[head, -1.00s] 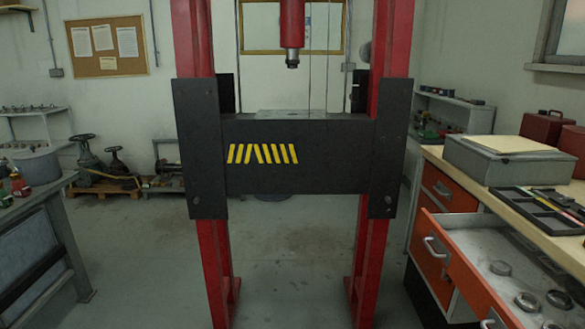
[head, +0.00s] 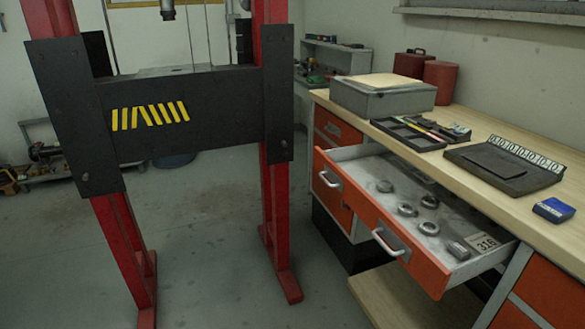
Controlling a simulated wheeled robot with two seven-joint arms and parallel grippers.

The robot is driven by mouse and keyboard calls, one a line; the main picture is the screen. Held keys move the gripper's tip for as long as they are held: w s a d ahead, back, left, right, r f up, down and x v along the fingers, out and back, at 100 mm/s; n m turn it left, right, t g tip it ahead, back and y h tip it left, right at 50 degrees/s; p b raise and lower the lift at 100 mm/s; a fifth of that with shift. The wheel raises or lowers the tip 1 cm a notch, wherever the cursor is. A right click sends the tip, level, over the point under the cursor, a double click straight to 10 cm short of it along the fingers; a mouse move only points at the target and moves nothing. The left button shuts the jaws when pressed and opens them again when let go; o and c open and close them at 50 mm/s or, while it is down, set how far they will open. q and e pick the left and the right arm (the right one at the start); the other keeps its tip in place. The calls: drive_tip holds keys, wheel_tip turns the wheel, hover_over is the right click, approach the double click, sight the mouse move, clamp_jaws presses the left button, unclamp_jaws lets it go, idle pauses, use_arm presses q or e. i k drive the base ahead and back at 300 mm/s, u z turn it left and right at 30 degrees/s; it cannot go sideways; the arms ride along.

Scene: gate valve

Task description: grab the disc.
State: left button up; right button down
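Several small round grey metal pieces lie in an open drawer (head: 345,157) at the right of the head view. One ring (head: 407,203) and another ring (head: 428,221) show a raised rim with a darker centre. A darker round piece (head: 429,201) lies beside them, and a small piece (head: 384,186) lies farther back. I cannot tell which of these is the disc. Neither of my grippers is in view.
The drawer with its orange front (head: 385,232) juts out from a workbench (head: 470,195). A red and black press frame (head: 190,115) stands to its left. The bench carries a grey box (head: 383,98) and black trays. Open floor lies between press and drawer.

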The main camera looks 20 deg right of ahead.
sight(384, 186)
drive_tip(key=z, duration=1.2)
